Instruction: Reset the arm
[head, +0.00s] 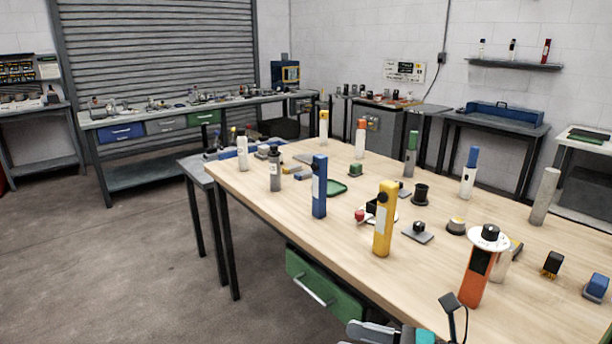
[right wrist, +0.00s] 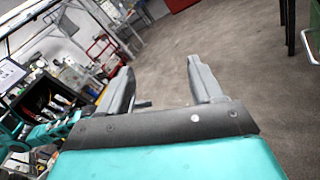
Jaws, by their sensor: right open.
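My right gripper (right wrist: 160,65) is open and empty in the right wrist view, with its two grey fingers apart and bare floor beyond them. In the head view, part of my right gripper (head: 362,332) shows at the bottom edge, in front of the near edge of the wooden table (head: 290,215) and near the green drawer (head: 322,287). Its lower part is cut off by the frame. My left gripper is in neither view.
On the table stand a blue block (head: 319,187), a yellow block (head: 384,220), an orange device (head: 477,275) with a white disc and several smaller parts. A thin black stalk (head: 452,310) rises near the gripper. Floor (head: 120,265) to the left is clear.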

